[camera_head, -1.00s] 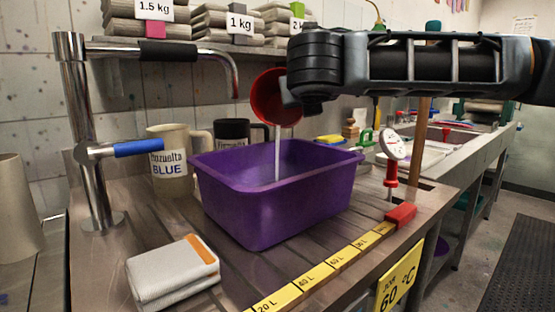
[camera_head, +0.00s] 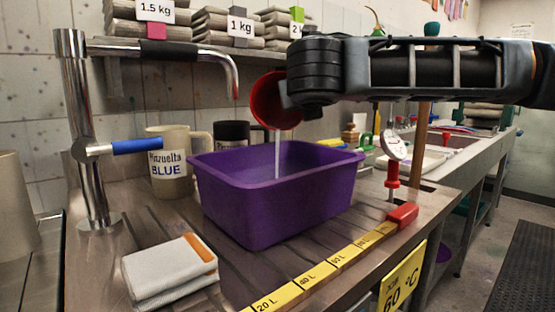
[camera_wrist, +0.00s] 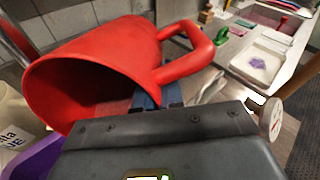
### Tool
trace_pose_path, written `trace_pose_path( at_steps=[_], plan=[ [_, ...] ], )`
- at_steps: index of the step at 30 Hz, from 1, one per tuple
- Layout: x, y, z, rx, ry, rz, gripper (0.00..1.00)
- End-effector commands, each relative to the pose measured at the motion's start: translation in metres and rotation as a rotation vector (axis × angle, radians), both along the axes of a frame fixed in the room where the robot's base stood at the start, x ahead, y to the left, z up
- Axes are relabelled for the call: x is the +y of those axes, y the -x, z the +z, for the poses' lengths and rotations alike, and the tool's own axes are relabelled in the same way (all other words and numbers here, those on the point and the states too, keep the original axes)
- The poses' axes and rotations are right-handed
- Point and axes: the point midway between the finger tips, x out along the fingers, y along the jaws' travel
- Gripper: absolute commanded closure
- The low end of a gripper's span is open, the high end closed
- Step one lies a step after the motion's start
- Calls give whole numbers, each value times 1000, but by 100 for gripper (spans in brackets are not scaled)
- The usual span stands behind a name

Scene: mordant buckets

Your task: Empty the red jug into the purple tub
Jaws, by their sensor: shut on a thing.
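The red jug (camera_head: 268,99) is tilted over the purple tub (camera_head: 270,207), its mouth facing down and to the left. A thin pale stream falls from it into the tub. The tub stands upright on the metal counter; its inside floor is hidden by its front wall. In the wrist view the red jug (camera_wrist: 110,72) fills the upper left, with its handle to the right. My gripper (camera_wrist: 158,97) is shut on the jug at the handle side. In the head view my gripper is mostly hidden behind my black wrist. The tub's purple rim (camera_wrist: 35,158) shows at the lower left.
A cream mug marked BLUE (camera_head: 170,165) and a black mug (camera_head: 232,133) stand behind the tub. A metal tap (camera_head: 85,130) with a blue lever is at left. A folded cloth (camera_head: 170,272) lies in front. A dial thermometer (camera_head: 395,150) stands right of the tub.

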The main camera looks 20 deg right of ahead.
Motion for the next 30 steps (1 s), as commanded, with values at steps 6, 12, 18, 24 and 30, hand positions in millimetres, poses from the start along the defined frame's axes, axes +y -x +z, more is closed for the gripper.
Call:
trace_pose_path(
  at_steps=[6,12,18,24,30],
  plan=[
    [1,1,-2,-11,5,0,100],
    [1,2,-3,-21,10,1,100],
    [2,3,-5,-29,15,0,100],
    [2,4,-5,-38,18,-1,100],
    [2,4,-6,-46,23,0,100]
  ],
)
